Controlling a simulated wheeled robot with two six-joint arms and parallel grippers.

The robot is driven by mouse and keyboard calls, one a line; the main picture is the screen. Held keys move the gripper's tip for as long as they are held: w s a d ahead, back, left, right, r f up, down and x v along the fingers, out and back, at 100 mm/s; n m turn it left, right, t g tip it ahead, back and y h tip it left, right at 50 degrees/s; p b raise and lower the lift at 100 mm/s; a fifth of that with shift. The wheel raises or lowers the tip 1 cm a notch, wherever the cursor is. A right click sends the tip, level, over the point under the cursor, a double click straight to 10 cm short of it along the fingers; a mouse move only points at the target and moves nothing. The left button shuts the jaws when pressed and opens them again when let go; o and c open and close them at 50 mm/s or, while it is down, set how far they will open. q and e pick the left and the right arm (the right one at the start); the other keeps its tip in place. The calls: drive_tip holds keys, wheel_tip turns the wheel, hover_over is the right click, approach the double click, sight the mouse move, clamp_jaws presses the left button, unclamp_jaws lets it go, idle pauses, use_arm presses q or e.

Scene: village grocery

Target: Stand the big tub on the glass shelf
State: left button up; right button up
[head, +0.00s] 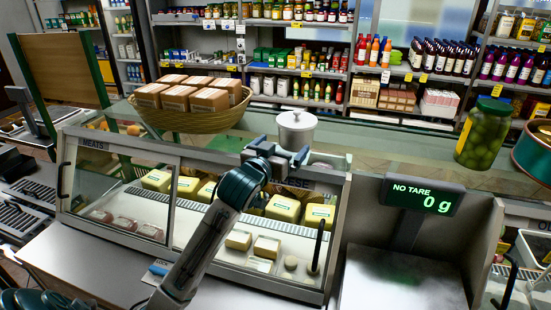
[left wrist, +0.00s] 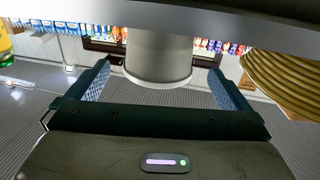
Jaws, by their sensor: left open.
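The big tub (head: 296,132), pale grey with a knobbed lid, is upright at the glass shelf (head: 385,163) on top of the cheese case. Its base is hidden behind my left gripper (head: 278,160), so its contact with the glass cannot be seen. My left gripper is open, just in front of the tub and low against it. In the left wrist view the tub (left wrist: 158,62) is between the spread fingers of the left gripper (left wrist: 158,85), with gaps on both sides. My right gripper is not in view.
A wicker basket (head: 196,118) of boxes stands left of the tub. A jar of green pickles (head: 483,134) stands on the right. A scale display (head: 423,196) reading 0 g rises in front. The glass between tub and jar looks clear.

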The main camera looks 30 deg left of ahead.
use_arm(q)
drive_tip(key=s, duration=0.3)
drive_tip(key=shift+s+d+b, duration=0.15)
drive_tip(key=shift+b, duration=0.15)
idle(0.3)
